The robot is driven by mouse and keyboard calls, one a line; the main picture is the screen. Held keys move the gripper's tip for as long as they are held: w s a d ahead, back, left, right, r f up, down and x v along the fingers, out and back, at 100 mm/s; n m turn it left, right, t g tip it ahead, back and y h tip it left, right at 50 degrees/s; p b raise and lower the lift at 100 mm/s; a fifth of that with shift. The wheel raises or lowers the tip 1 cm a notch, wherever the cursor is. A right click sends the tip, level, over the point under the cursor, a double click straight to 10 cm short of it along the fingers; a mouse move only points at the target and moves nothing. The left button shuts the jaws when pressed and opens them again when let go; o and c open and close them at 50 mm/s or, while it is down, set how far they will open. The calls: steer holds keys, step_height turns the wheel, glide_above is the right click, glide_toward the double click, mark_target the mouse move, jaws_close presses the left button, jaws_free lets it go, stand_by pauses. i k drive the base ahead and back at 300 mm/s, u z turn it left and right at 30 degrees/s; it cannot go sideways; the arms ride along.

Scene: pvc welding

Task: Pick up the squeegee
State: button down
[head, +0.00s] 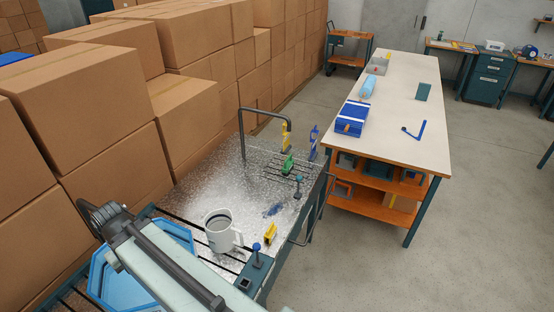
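A blue angled tool with a long bar and a short dark-tipped handle (415,131) lies flat on the pale long table (405,85), near its right side. It may be the squeegee, but it is too small to be sure. My arm crosses the lower left of the head view, far from this tool. My gripper's fingers do not show.
A metal-topped welding table (210,190) stands nearer, with a grey mug (222,230), yellow and blue tools, a green clamp (288,164) and a blue tray (130,285). Cardboard boxes (90,90) fill the left. Grey floor (480,200) is clear at right.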

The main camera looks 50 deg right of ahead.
mark_target(289, 163)
steer(key=z, duration=1.8)
